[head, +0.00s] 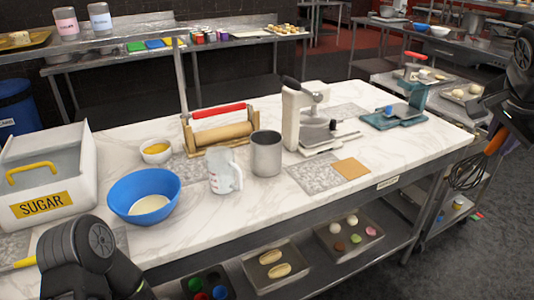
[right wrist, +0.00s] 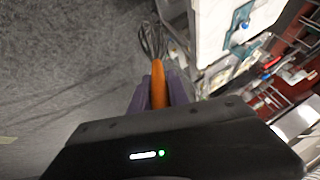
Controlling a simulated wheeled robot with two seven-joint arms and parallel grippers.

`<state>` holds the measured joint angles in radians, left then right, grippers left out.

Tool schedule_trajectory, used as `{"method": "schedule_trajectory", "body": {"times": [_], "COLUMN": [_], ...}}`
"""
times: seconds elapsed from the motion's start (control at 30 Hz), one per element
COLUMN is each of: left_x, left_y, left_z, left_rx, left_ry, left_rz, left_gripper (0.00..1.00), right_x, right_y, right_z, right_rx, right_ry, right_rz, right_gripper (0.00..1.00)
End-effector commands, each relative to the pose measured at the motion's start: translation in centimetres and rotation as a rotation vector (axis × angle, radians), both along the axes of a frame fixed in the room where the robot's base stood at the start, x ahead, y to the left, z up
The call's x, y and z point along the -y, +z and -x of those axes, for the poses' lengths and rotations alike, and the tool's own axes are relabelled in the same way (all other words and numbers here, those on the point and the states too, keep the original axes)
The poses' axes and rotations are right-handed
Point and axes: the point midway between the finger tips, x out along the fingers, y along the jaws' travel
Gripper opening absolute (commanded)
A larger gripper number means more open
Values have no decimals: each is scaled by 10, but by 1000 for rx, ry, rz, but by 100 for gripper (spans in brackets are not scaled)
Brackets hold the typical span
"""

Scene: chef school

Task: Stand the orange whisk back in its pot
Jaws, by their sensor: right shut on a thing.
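The orange whisk (head: 495,141) is in my right gripper (head: 497,128), at the right edge of the head view. Its wire loops (head: 468,171) hang down and to the left, beyond the table's right end. In the right wrist view the purple fingers (right wrist: 157,90) are shut on the orange handle (right wrist: 157,72), with the wires pointing away. A grey metal pot (head: 266,158) stands upright on the marble table, well left of the whisk; no tool shows in it. My left arm shows at the lower left, but its gripper fingers are out of view.
Around the pot on the table (head: 322,214) are a measuring jug (head: 222,170), a white press-like machine (head: 298,115), a rolling pin (head: 222,134) in a rack and a blue bowl (head: 144,193). A sugar bin (head: 70,198) stands at left. Floor is clear at lower right.

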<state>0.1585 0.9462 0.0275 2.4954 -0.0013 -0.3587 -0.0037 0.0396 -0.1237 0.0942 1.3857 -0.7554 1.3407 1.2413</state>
Motion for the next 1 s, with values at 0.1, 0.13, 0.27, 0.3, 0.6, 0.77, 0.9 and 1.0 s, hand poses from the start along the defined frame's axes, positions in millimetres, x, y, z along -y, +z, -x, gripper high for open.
{"method": "schedule_trajectory", "body": {"times": [0.1, 0.13, 0.27, 0.3, 0.6, 0.77, 0.9, 1.0], "left_x": [0, 0, 0, 0, 0, 1, 1, 1], "left_y": [0, 0, 0, 0, 0, 0, 0, 0], "left_z": [0, 0, 0, 0, 0, 0, 0, 0], "left_rx": [0, 0, 0, 0, -1, -2, -3, -3], "left_ry": [0, 0, 0, 0, 1, 2, 3, 3], "left_rz": [0, 0, 0, 0, 1, 1, 2, 2], "left_gripper": [0, 0, 0, 0, 0, 0, 0, 0], "right_x": [-1, -2, -9, -13, -87, -149, -194, -216], "right_y": [-2, -4, -21, -30, -146, -222, -271, -293], "right_z": [-2, -4, -20, -28, -96, -108, -101, -94], "right_rx": [-1, -2, -4, -7, -11, -10, -8, -5], "right_ry": [3, 7, 36, 52, 301, 485, 614, 674], "right_rz": [0, 0, 0, -1, -2, -4, -2, -2], "right_gripper": [0, 0, 0, 0, 0, 0, 0, 0]}}
